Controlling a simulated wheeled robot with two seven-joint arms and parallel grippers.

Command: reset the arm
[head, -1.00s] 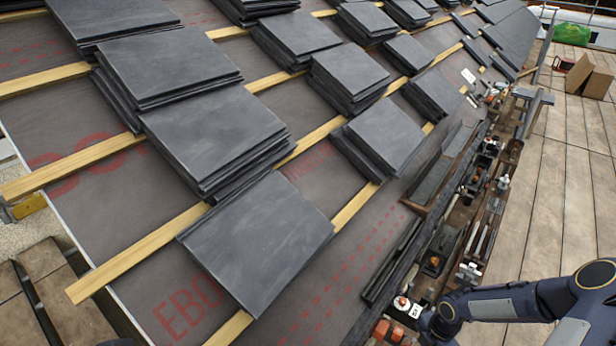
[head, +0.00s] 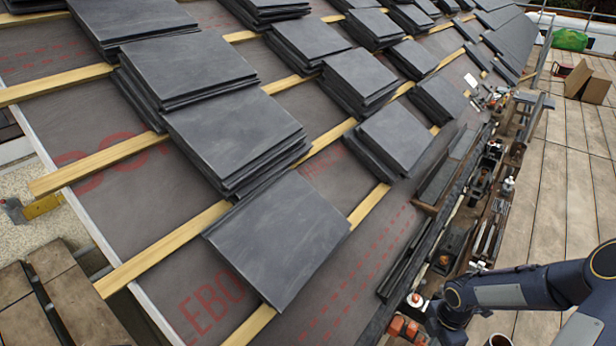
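My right arm (head: 520,289) comes in at the lower right in the head view, bent at a dark blue joint. Its gripper is outside the picture or hidden at the bottom edge. My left arm and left gripper are not in the picture. The nearest dark slate tile (head: 278,238) lies tilted with the roof across the wooden battens (head: 164,247). Stacks of slates (head: 238,135) rest on the battens farther up the roof.
A wooden trough of tools (head: 484,215) runs along the roof's lower edge, close to my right arm. Paving (head: 555,195) lies open to the right. A cardboard box (head: 588,82) and a green bag (head: 570,40) stand far back.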

